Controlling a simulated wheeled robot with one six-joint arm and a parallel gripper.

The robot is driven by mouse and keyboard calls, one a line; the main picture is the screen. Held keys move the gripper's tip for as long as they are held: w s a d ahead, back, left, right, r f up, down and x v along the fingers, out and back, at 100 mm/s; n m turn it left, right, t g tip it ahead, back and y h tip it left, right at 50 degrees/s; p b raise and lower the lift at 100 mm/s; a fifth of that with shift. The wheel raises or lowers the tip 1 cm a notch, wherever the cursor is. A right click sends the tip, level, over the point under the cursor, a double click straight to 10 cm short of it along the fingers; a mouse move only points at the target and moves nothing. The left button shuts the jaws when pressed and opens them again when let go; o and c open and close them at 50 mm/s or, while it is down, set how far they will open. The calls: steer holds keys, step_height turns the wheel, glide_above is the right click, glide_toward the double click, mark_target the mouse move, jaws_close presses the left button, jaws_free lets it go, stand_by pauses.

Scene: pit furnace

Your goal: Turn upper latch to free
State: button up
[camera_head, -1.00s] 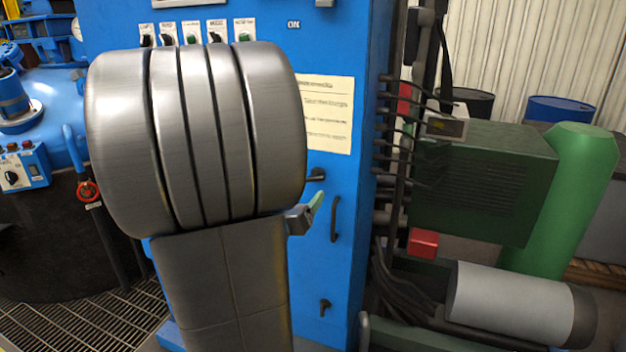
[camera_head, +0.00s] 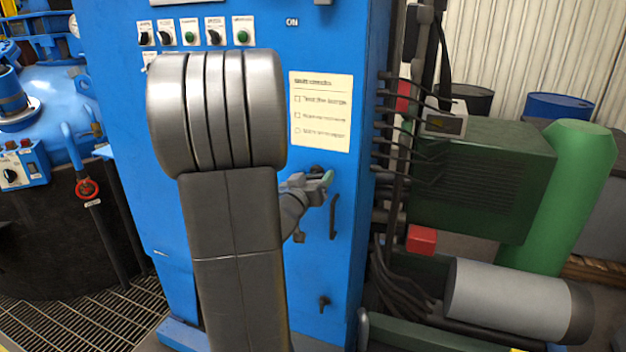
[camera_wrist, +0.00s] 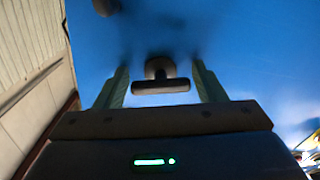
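The upper latch (camera_head: 316,168) is a dark turn handle on the blue cabinet door. In the head view it is mostly hidden behind my gripper (camera_head: 327,181). In the wrist view the latch (camera_wrist: 160,86) shows as a round hub with a short bar lying crosswise in the picture. My gripper (camera_wrist: 161,78) is open, with one green finger on each side of the latch. A gap shows between each finger and the bar, so it is not gripped.
A dark door pull (camera_head: 334,217) is just right of and below my gripper. A paper notice (camera_head: 321,111) is above it. Cables (camera_head: 393,150) run along the cabinet's right side, beside a dark green box (camera_head: 480,190). A floor grating (camera_head: 75,320) lies at the left.

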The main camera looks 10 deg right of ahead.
steer(key=c, duration=0.6)
steer(key=shift+f+m+b, duration=0.15)
steer(key=shift+m+b, duration=0.95)
steer(key=shift+m, duration=0.5)
steer(key=o, duration=1)
steer(key=shift+a, duration=0.1)
steer(key=v, duration=1.3)
steer(key=shift+s+a, duration=0.25)
steer(key=shift+s, duration=0.05)
